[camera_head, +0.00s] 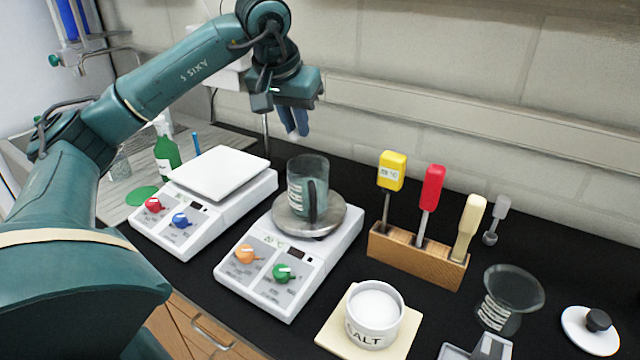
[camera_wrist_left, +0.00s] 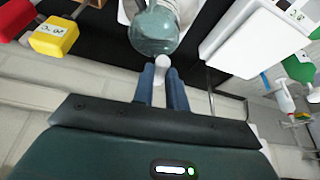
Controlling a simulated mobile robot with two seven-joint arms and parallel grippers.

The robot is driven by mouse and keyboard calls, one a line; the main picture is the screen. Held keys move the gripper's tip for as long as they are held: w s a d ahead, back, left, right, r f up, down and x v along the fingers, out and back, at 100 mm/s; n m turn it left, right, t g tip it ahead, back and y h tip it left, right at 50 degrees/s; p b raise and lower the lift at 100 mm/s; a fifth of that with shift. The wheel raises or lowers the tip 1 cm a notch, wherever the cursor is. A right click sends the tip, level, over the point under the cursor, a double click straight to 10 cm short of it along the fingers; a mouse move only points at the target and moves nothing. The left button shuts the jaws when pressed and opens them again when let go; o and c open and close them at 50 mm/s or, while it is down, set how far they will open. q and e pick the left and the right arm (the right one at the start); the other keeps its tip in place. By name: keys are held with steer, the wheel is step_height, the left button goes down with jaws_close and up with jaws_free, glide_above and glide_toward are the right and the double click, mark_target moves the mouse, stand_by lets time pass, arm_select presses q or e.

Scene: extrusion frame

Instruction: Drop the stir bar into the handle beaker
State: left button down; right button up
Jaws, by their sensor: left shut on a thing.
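The handle beaker (camera_head: 308,188), a clear grey-tinted glass with a dark handle, stands upright on the round metal plate of the right-hand white device. My left gripper (camera_head: 297,132) hangs above and slightly behind it, fingers pointing down, apart from the glass. In the left wrist view, the blue fingers (camera_wrist_left: 162,84) are shut on the small white stir bar (camera_wrist_left: 160,72) at their tips. The beaker (camera_wrist_left: 155,32) shows just beyond the fingertips there. The stir bar cannot be made out in the head view.
A white device with a square top (camera_head: 222,172) stands left of the beaker's device (camera_head: 262,262). A wooden rack (camera_head: 418,252) with coloured-handled tools stands to the right. A salt jar (camera_head: 374,318) and a glass funnel-shaped vessel (camera_head: 512,292) are near the front. The wall is close behind.

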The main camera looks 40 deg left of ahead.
arm_select(q)
steer(key=shift+s+f+b, duration=0.25)
steer(key=shift+f+b, duration=0.15)
steer(key=shift+f, duration=0.3)
step_height(320, 180, down, 3)
steer(key=shift+f+b, duration=0.15)
steer(key=shift+b, duration=1.1)
steer(key=shift+f+b, duration=0.45)
steer(key=shift+f, duration=0.05)
steer(key=c, duration=1.3)
jaws_free()
arm_select(e)
steer(key=shift+a+f+t+y, duration=0.3)
steer(key=shift+a+f+t, duration=0.1)
steer(key=shift+a+f, duration=0.2)
arm_select(q)
steer(key=p, duration=0.2)
glide_toward(291, 137)
steer(key=shift+s+f, duration=0.2)
arm_select(e)
steer(key=shift+d+r, duration=0.2)
steer(key=shift+d, duration=0.1)
